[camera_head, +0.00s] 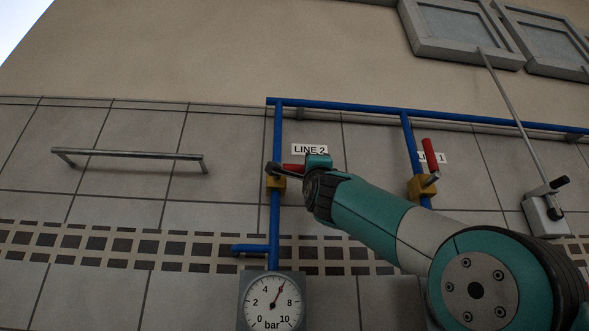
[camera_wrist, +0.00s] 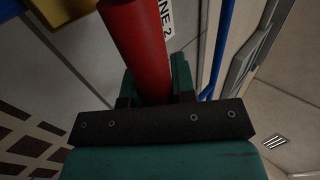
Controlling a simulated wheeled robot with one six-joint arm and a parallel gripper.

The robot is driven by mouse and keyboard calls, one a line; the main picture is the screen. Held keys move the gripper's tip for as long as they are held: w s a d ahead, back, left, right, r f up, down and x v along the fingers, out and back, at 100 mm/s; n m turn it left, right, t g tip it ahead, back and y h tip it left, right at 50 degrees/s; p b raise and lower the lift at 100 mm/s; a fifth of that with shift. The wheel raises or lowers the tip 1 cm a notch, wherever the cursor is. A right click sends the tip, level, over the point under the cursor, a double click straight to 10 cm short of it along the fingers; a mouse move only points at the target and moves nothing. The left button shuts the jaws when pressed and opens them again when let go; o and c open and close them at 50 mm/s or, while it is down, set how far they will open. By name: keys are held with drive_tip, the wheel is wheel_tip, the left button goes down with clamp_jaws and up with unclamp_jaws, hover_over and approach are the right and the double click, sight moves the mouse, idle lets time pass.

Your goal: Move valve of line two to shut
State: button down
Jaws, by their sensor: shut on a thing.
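The line two valve has a yellow body (camera_head: 276,184) on a vertical blue pipe (camera_head: 275,220), just left of the LINE 2 label (camera_head: 309,149). Its red handle (camera_head: 292,167) points right, roughly across the pipe. My gripper (camera_head: 309,171) is at the handle's outer end and hides part of it. In the wrist view the red handle (camera_wrist: 136,40) runs down between the fingers of my gripper (camera_wrist: 155,88), which is shut on it. A corner of the yellow body (camera_wrist: 55,14) shows at the top left there.
The line one valve (camera_head: 421,187) is to the right, its red handle (camera_head: 430,153) nearly upright, with my arm close below. A pressure gauge (camera_head: 270,303) is below the line two valve. A metal rail (camera_head: 130,154) is left. A lever box (camera_head: 544,213) is far right.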

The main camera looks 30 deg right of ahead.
drive_tip(key=shift+f, duration=0.2)
drive_tip(key=c, duration=0.9)
unclamp_jaws()
drive_tip(key=shift+c, duration=0.2)
drive_tip(key=b+v, duration=1)
drive_tip(key=v, duration=0.7)
drive_tip(key=shift+f, duration=0.15)
